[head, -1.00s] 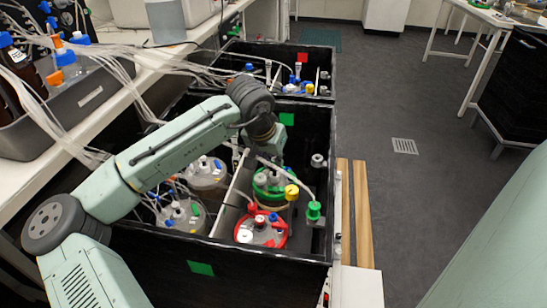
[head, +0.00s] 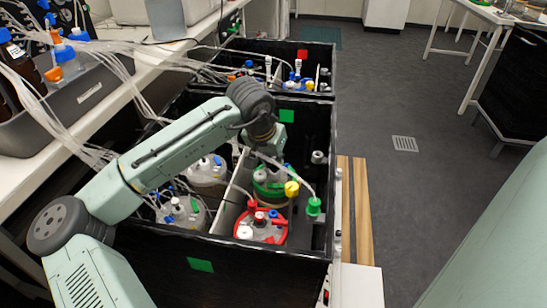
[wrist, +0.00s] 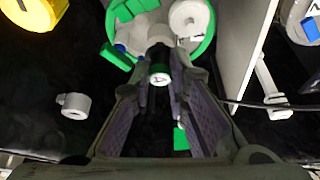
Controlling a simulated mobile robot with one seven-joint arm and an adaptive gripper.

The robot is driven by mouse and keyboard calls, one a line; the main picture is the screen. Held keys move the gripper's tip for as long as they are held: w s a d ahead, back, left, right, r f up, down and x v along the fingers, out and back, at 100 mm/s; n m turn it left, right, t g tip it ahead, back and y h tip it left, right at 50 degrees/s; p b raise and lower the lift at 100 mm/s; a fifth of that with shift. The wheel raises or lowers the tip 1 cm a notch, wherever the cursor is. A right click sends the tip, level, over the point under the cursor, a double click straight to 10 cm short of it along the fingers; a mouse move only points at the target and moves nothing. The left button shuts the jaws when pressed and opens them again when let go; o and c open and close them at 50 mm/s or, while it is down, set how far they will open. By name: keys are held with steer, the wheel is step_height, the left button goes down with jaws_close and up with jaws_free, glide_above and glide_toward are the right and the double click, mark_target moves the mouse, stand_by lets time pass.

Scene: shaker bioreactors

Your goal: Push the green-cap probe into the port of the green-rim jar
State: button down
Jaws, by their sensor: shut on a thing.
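The green-rim jar (head: 272,197) stands in the black box, right of the white partition, behind the red-rim jar. In the wrist view its green rim (wrist: 208,42) fills the top middle, with white and grey port fittings on its lid. In the head view, my gripper (head: 268,152) is over the back of the jar.
The red-rim jar (head: 262,226) stands in front. A yellow cap (head: 292,189) and a separate green cap with a tube (head: 314,207) are to the right. The white partition (head: 232,190) is close on the left. Tubes arch over the jars.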

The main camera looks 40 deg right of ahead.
steer(key=shift+f, duration=0.6)
stand_by(0.3)
steer(key=c, duration=1.5)
jaws_free()
steer(key=shift+o, duration=0.2)
steer(key=shift+r, duration=0.1)
steer(key=v, duration=1.2)
